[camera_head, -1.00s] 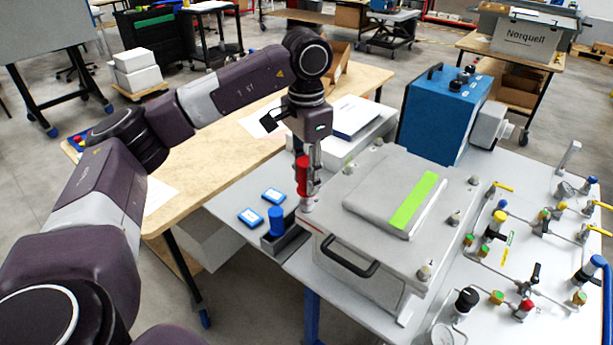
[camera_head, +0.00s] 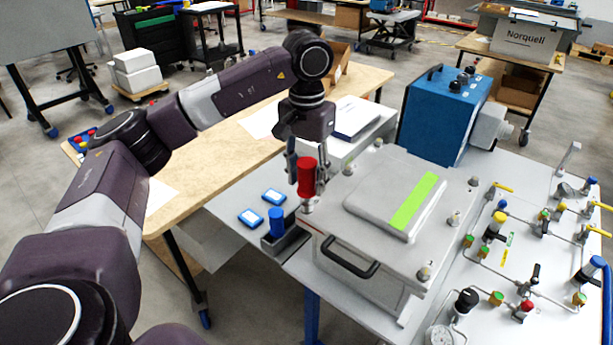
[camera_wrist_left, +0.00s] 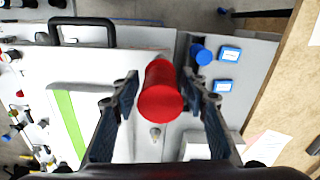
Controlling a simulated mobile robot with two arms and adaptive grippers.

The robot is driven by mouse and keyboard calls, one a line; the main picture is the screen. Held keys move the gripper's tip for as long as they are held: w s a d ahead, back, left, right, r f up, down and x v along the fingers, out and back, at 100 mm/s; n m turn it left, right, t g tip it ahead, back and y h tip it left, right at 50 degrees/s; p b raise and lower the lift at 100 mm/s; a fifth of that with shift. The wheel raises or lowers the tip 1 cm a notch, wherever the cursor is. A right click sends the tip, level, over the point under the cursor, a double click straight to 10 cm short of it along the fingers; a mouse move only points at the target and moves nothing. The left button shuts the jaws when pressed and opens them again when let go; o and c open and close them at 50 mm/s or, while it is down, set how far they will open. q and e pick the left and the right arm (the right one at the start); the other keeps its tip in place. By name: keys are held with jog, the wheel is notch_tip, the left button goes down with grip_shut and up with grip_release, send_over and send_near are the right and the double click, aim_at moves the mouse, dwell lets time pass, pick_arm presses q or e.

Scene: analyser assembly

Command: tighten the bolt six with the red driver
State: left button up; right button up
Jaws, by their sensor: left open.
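The red driver (camera_head: 306,177) stands upright over a bolt at the near left corner of the grey case lid (camera_head: 350,212); its tip hides that bolt. My left gripper (camera_head: 307,182) is open, pointing down, with one finger on each side of the driver. In the left wrist view the driver (camera_wrist_left: 160,92) lies between the two spread fingers (camera_wrist_left: 161,98), with gaps on both sides. Other bolts show along the lid: one (camera_head: 349,168) just behind the driver, one (camera_head: 424,272) at the front right. No numbers are readable. My right gripper is not in view.
A blue driver (camera_head: 276,220) stands in a dark holder (camera_head: 287,243) left of the case. Two blue-framed cards (camera_head: 250,217) lie beside it. A black handle (camera_head: 350,258) is on the case front. A blue unit (camera_head: 440,115) stands behind; pipes and valves (camera_head: 525,290) fill the right.

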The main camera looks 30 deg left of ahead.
pick_arm(q)
jog(key=n, duration=1.4)
jog(key=shift+p, duration=0.4)
jog(key=n, duration=0.4)
jog(key=shift+w+d+n, duration=0.1)
jog(key=shift+n, duration=0.2)
grip_shut()
